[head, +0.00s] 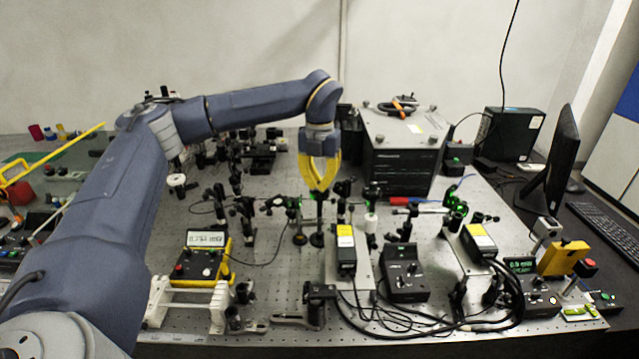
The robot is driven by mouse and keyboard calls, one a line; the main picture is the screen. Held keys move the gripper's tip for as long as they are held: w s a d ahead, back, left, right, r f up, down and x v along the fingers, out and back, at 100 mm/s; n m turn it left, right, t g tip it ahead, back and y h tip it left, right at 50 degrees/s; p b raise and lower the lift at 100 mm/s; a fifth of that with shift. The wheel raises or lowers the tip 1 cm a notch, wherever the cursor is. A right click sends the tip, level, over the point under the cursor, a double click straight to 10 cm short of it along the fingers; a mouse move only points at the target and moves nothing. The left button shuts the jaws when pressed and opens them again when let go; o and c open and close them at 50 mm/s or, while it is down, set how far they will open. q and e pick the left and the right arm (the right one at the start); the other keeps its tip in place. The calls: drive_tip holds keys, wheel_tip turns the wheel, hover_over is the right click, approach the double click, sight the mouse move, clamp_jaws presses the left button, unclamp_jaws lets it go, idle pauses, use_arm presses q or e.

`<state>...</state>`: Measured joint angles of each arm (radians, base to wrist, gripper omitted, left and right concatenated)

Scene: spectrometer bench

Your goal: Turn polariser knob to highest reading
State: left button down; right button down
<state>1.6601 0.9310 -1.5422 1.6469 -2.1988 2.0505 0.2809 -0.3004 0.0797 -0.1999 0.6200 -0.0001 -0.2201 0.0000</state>
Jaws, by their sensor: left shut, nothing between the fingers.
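My left gripper (320,189), with yellow fingers, hangs pointing down over the middle of the optical bench (285,285). Its fingertips meet and hold nothing. They are just above or in front of a dark post-mounted optic (318,225); I cannot tell whether they touch it. The polariser knob cannot be picked out for sure among the small dark mounts there. A yellow meter (203,264) with a pale display (206,239) stands at the front left; its digits are too small to read. My right gripper is not in view.
Several posts and lenses stand close around the gripper. A large dark box with a grey top (400,140) stands behind right. A black control box (404,277) and loose cables (400,322) lie in front. A monitor (556,160) stands at the right.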

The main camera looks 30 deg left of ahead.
use_arm(q)
drive_tip(key=m, duration=0.4)
drive_tip(key=shift+m, duration=0.4)
drive_tip(key=c, duration=2.2)
unclamp_jaws()
drive_tip(key=c, duration=1.3)
unclamp_jaws()
drive_tip(key=shift+c, duration=0.2)
wheel_tip(320, 180, up, 12)
